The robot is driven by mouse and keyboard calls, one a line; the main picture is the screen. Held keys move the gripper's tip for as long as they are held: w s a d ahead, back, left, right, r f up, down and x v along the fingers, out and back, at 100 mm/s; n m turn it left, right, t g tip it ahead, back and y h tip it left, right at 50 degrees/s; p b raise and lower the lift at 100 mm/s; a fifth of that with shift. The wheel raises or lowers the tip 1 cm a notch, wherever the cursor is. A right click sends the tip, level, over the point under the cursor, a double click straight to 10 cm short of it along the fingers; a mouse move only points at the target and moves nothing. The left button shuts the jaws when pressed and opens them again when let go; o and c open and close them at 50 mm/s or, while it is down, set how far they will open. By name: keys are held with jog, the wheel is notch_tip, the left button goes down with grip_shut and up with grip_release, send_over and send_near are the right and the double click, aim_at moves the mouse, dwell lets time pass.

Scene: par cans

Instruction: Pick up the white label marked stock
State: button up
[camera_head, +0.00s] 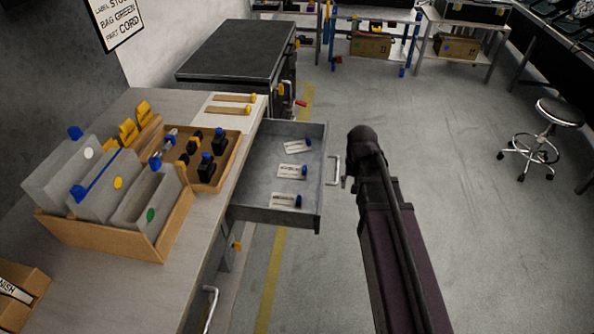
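Three white labels lie in the open grey drawer (262,213): a far label (293,148), a middle label (289,172) and a near label (281,200).
On the bench (110,283) left of the drawer stand a wooden box (122,240) of grey folders and a wooden tray (226,176) with dark bottles. A wall sign (117,20) reads label stock, bag green, part cord. The floor right of my arm is clear up to a stool (558,112).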

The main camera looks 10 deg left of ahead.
notch_tip(320, 180, up, 2)
jog(key=t+p, duration=0.1)
jog(key=p, duration=0.1)
send_over(304, 168)
jog(key=s, duration=0.2)
jog(key=shift+w+r, duration=0.1)
jog(key=shift+r, duration=0.05)
jog(key=f+b, duration=0.5)
jog(key=b, duration=0.1)
jog(key=w+f+b, duration=0.1)
jog(key=f+b, duration=0.2)
jog(key=shift+w+f, duration=0.1)
jog(key=shift+f, duration=0.2)
jog(key=shift+f, duration=0.15)
jog(key=shift+w+f+b, duration=0.2)
jog(key=shift+f+b, duration=1)
jog(key=shift+b, duration=0.05)
jog(key=shift+w+f+b, duration=0.15)
jog(key=shift+f+b, duration=1.05)
jog(key=shift+b, duration=0.05)
jog(key=shift+c, duration=0.2)
grip_shut()
